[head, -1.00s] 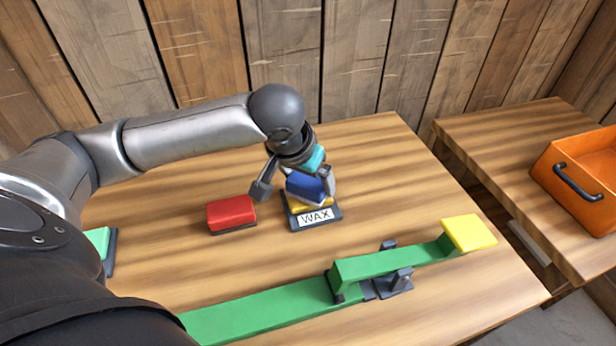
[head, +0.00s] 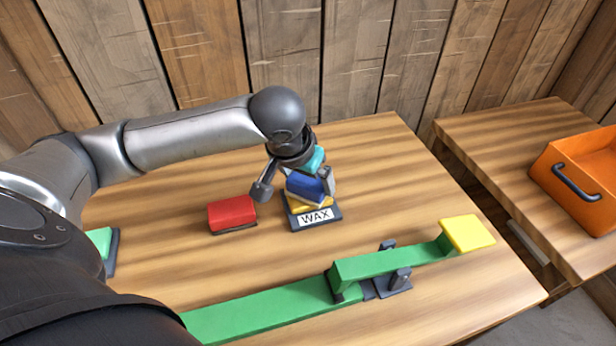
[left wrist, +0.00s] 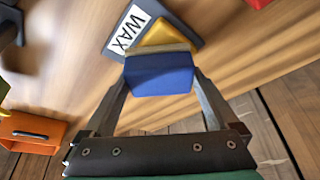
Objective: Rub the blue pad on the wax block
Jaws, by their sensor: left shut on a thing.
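The blue pad (head: 303,183) is held between the fingers of my left gripper (head: 297,186), which is shut on it. The pad also shows in the left wrist view (left wrist: 159,76), with a thin beige layer along its far edge. The yellow wax block (head: 318,204) lies just under the pad, in a dark tray labelled WAX (head: 316,217). The pad hides part of the block in both views. The pad is touching or just above the block; I cannot tell which. My right gripper is not in view.
A red pad (head: 232,213) lies just left of the wax tray. A green beam (head: 270,312) with a raised arm and yellow end (head: 467,233) stands in front. A green pad (head: 101,241) sits at the left. An orange bin (head: 590,165) stands on the right table.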

